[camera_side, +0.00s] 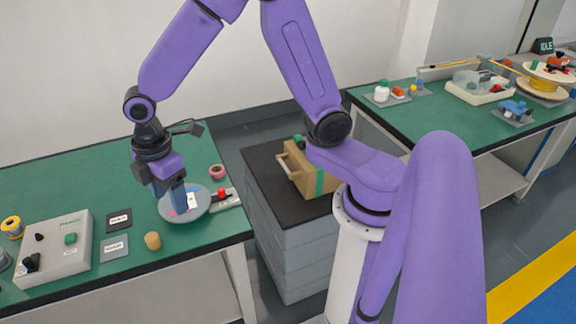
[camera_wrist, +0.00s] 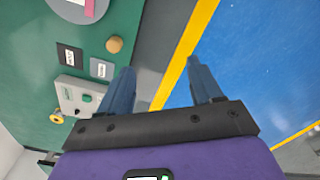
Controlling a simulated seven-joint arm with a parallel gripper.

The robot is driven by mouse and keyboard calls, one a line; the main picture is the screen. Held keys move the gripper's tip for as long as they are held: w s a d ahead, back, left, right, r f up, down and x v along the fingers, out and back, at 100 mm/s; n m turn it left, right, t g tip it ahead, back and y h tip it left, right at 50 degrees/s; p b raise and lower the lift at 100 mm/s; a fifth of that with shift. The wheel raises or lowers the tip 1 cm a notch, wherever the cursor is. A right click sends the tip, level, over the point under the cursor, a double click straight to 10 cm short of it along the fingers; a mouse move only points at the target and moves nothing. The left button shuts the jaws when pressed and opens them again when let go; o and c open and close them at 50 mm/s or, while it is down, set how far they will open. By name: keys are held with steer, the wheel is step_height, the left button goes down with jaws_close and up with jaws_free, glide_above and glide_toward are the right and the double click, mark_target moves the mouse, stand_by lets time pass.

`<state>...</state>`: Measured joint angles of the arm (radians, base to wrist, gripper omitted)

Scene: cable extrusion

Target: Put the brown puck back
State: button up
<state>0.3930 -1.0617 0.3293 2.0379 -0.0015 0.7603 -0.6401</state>
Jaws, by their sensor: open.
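The brown puck (camera_side: 152,240) is a small tan cylinder standing on the green table near its front edge, beside two labelled square plates. It also shows in the wrist view (camera_wrist: 114,44), left of the fingers and apart from them. My gripper (camera_side: 181,205) has blue fingers pointing down, overlapping the grey round disc (camera_side: 168,210) in the side view. In the wrist view, my gripper (camera_wrist: 160,76) has its fingers spread with nothing between them, over the floor beyond the table edge. A dark square plate (camera_side: 118,219) and a grey square plate (camera_side: 115,247) lie left of the puck.
A control box (camera_side: 60,248) with a green button stands at the left, near a yellow spool (camera_side: 13,227). A pink ring (camera_side: 217,171) and a red-buttoned block (camera_side: 226,198) lie near the disc. A cardboard box (camera_side: 308,172) sits on the dark-topped cabinet.

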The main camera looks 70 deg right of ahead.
steer(key=s+d+r, duration=0.2)
steer(key=s+d, duration=0.1)
steer(key=s, duration=0.4)
steer(key=s+d+r+m, duration=0.1)
steer(key=s+d, duration=0.2)
steer(key=s, duration=0.4)
steer(key=s+d+r+m, duration=0.1)
steer(key=s+d, duration=0.3)
steer(key=s, duration=0.4)
steer(key=shift+r, duration=0.85)
steer(key=shift+w, duration=0.1)
